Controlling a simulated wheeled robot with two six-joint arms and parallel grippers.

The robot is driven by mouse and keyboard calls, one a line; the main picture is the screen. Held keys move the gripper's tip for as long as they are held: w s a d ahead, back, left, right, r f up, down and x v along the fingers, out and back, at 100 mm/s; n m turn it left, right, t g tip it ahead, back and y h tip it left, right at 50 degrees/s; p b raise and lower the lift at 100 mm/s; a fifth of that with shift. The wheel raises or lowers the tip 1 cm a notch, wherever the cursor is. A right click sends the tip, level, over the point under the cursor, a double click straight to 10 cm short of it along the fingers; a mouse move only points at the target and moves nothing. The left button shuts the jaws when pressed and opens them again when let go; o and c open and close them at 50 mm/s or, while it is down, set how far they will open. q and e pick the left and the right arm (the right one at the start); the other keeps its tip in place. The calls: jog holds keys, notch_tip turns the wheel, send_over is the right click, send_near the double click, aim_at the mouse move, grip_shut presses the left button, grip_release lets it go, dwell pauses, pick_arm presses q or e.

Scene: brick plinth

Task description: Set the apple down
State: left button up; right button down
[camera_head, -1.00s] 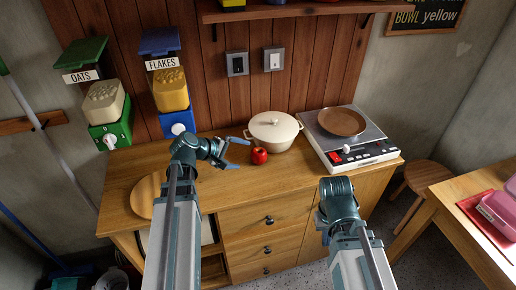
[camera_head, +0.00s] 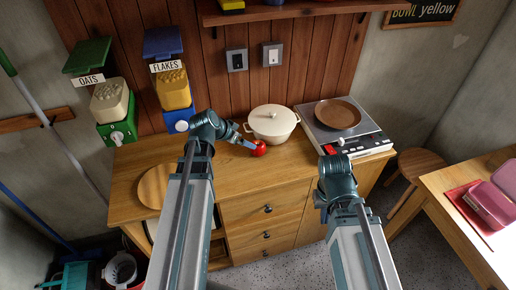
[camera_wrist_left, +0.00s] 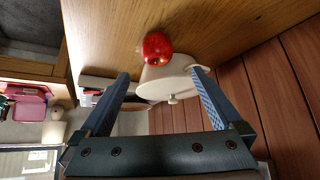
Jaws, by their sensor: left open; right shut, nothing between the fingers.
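The red apple (camera_head: 259,148) rests on the wooden counter (camera_head: 235,178), just in front of the cream pot. My left gripper (camera_wrist_left: 160,78) is open and empty. In the head view the left gripper (camera_head: 243,141) is low over the counter, at the apple's left side; whether it touches cannot be told there. My right gripper (camera_head: 322,204) is shut and empty in front of the counter's right part, mostly hidden by its own wrist.
The lidded cream pot (camera_head: 272,125) stands close behind the apple. A round wooden board (camera_head: 154,186) lies at the left. The counter's front middle is bare.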

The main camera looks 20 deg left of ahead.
aim_at(258, 147)
pick_arm(q)
jog(key=b+x, duration=0.6)
jog(key=x, duration=0.2)
jog(key=shift+w+d+f, duration=0.1)
jog(key=shift+w, duration=0.05)
jog(key=b+x, duration=0.4)
jog(key=x, duration=0.1)
jog(key=shift+d, duration=0.25)
jog(key=shift+c, duration=0.2)
